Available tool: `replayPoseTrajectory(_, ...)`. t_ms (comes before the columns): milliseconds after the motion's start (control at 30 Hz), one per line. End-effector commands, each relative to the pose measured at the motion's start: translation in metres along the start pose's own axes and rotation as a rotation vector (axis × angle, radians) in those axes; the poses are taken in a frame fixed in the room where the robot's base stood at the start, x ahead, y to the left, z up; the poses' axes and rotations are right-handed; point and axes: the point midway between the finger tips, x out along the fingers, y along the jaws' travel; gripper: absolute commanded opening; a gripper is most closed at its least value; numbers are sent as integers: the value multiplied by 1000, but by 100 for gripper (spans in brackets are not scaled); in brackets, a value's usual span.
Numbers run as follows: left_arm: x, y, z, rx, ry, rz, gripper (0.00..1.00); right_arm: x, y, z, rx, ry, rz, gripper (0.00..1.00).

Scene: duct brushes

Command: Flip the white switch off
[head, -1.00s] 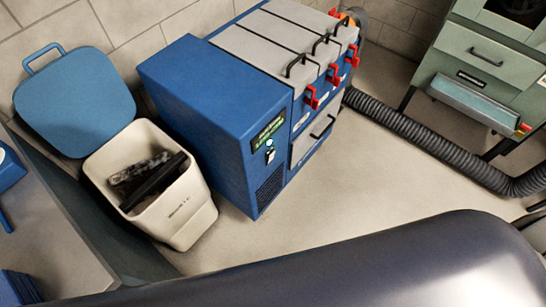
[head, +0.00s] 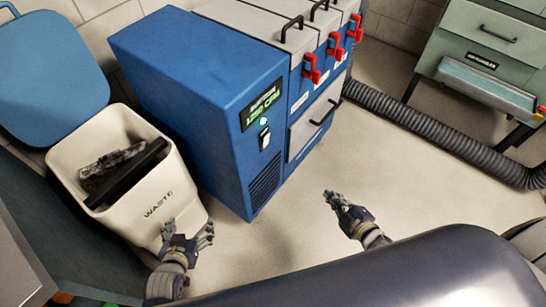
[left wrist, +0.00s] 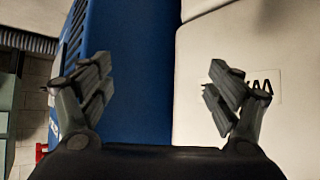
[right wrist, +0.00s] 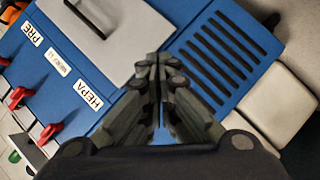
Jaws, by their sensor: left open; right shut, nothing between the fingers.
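The white switch (head: 265,138) is on the front face of the blue dust-collector cabinet (head: 205,85), below a green-lettered display and a small lit lamp (head: 264,121). It is too small to tell which way the rocker sits. My left gripper (head: 187,231) is open and empty in front of the waste bin, left of and below the switch. My right gripper (head: 336,197) is shut and empty, right of and below the switch. Both are apart from the cabinet in the head view. The switch is not visible in either wrist view.
The white waste bin (head: 165,193) stands left of the cabinet, holding dark items. A grey corrugated hose (head: 440,132) runs over the floor at right to a green machine (head: 490,50). The floor (head: 290,230) before the cabinet is clear.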

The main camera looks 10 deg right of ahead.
Motion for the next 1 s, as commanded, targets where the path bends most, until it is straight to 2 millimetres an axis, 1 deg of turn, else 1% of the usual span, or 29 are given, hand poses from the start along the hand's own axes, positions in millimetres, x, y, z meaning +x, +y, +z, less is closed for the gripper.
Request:
replayPoseTrajectory(33, 4, 1, -13, 0, 54, 1, 83, 8, 5, -5, -59, 58, 30, 0)
replayPoseTrajectory(100, -1, 2, -39, 0, 122, 2, 83, 12, 20, -21, -142, 134, 71, 0)
replayPoseTrajectory(167, -8, 2, -62, 0, 183, 3, 83, 14, 31, -36, -212, 200, 105, 0)
replayPoseTrajectory(200, -14, 2, -77, 0, 223, 3, 83, 14, 37, -47, -260, 244, 127, 0)
replayPoseTrajectory(300, -33, 3, -110, -1, 319, 5, 83, 10, 50, -73, -381, 350, 182, 0)
replayPoseTrajectory(400, -54, 4, -139, -2, 407, 6, 83, 4, 58, -98, -492, 446, 229, 0)
replayPoseTrajectory(500, -76, 4, -161, -2, 478, 7, 83, -4, 63, -118, -583, 523, 269, 0)
replayPoseTrajectory(600, -93, 5, -177, -3, 529, 8, 83, -12, 65, -134, -649, 579, 296, 0)
replayPoseTrajectory(700, -104, 5, -186, -3, 559, 8, 83, -17, 66, -143, -687, 612, 312, 0)
replayPoseTrajectory(833, -111, 5, -191, -3, 573, 8, 83, -20, 67, -148, -707, 628, 319, 0)
replayPoseTrajectory(1000, -111, 5, -192, -3, 573, 8, 83, -20, 68, -148, -707, 628, 320, 0)
